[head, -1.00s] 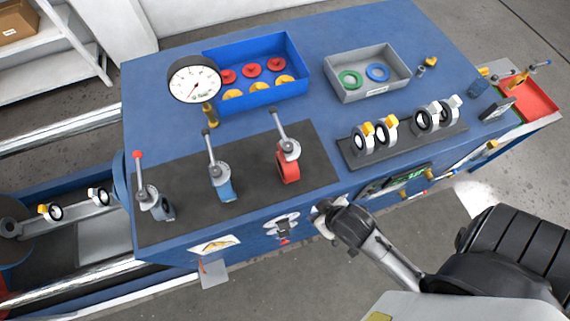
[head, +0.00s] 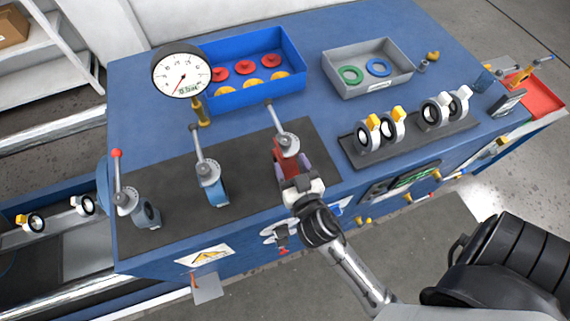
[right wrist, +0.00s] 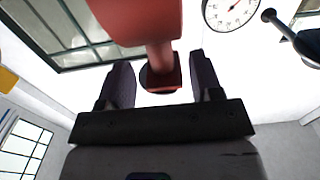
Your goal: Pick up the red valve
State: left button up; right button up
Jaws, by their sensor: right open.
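The red valve (head: 284,157) stands on the black mat at the right of a row of valves, its grey lever pointing up and back. In the right wrist view its red body (right wrist: 140,22) hangs into the top of the picture, with a narrower red stem and flange below. My right gripper (head: 292,172) is at the front of the red valve with its fingers on either side of it. In the right wrist view the gripper (right wrist: 160,82) is open, with visible gaps between the fingers and the red stem. My left gripper is not in view.
A blue valve (head: 211,185) and a grey valve with a red-tipped lever (head: 135,205) stand to the left on the black mat (head: 245,200). A pressure gauge (head: 181,72), a blue bin (head: 290,50) and a grey bin (head: 402,82) stand behind. A rack of valve rings (head: 410,138) lies right.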

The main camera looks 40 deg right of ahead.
aim_at(287, 160)
jog(key=x, duration=0.1)
jog(key=p+x, duration=0.1)
jog(key=x, duration=0.1)
jog(key=shift+r, duration=0.25)
jog(key=shift+w+d+f, duration=0.15)
jog(key=shift+w+d, duration=0.15)
jog(key=shift+w, duration=0.35)
jog(key=c, duration=1)
jog(key=shift+p, duration=0.3)
grip_shut()
